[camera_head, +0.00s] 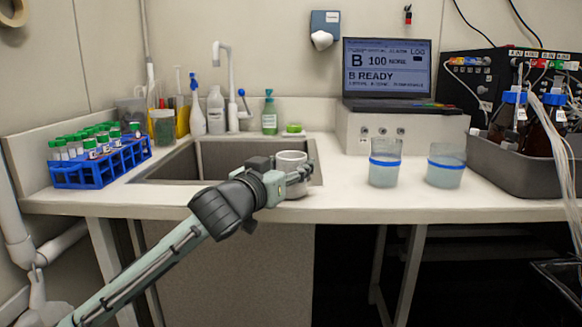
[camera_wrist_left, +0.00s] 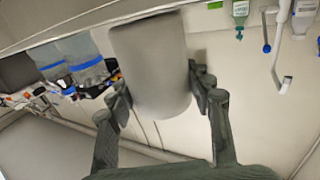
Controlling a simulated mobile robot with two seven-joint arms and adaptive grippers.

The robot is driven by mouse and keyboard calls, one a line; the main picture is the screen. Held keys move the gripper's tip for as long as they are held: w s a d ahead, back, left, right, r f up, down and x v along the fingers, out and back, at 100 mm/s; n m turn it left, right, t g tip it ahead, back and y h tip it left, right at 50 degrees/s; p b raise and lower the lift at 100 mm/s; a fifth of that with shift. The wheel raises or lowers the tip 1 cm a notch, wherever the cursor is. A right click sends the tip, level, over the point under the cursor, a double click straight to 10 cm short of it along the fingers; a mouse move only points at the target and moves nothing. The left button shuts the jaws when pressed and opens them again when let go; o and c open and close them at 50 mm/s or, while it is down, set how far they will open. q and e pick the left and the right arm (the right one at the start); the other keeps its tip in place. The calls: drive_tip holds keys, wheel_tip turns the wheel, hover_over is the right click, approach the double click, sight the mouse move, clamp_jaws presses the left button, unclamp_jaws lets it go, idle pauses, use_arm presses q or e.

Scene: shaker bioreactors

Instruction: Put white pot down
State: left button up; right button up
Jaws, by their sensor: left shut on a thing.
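The white pot (camera_head: 291,160) is a plain cylinder at the right end of the sink, by the counter's front edge. My left gripper (camera_head: 300,175) is shut on it from the front. In the left wrist view the pot (camera_wrist_left: 151,70) sits between the two fingers of my left gripper (camera_wrist_left: 160,98). The pot's lower part is partly hidden by the gripper in the head view. I cannot tell whether its base touches the counter. My right gripper is not in view.
The sink (camera_head: 215,158) lies behind and left of the pot. Two beakers with blue bands (camera_head: 385,172) (camera_head: 446,176) stand to the right. A blue tube rack (camera_head: 82,178) is at the far left, a grey tray (camera_head: 512,176) at the far right. Counter between pot and beakers is clear.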

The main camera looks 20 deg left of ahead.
use_arm(q)
drive_tip(key=shift+f, duration=0.2)
drive_tip(key=o, duration=1)
drive_tip(key=shift+c, duration=0.2)
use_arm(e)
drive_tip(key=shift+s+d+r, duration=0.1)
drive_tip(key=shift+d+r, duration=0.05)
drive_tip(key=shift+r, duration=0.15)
use_arm(q)
drive_tip(key=shift+r, duration=0.3)
drive_tip(key=s, duration=0.4)
drive_tip(key=shift+s+a+f+b, duration=0.15)
drive_tip(key=shift+a+f+b, duration=0.1)
drive_tip(key=shift+a+b, duration=0.05)
drive_tip(key=s+a, duration=0.1)
drive_tip(key=s, duration=0.6)
drive_tip(key=shift+s+r+b, duration=0.15)
drive_tip(key=shift+s+b, duration=0.15)
drive_tip(key=shift+b, duration=0.05)
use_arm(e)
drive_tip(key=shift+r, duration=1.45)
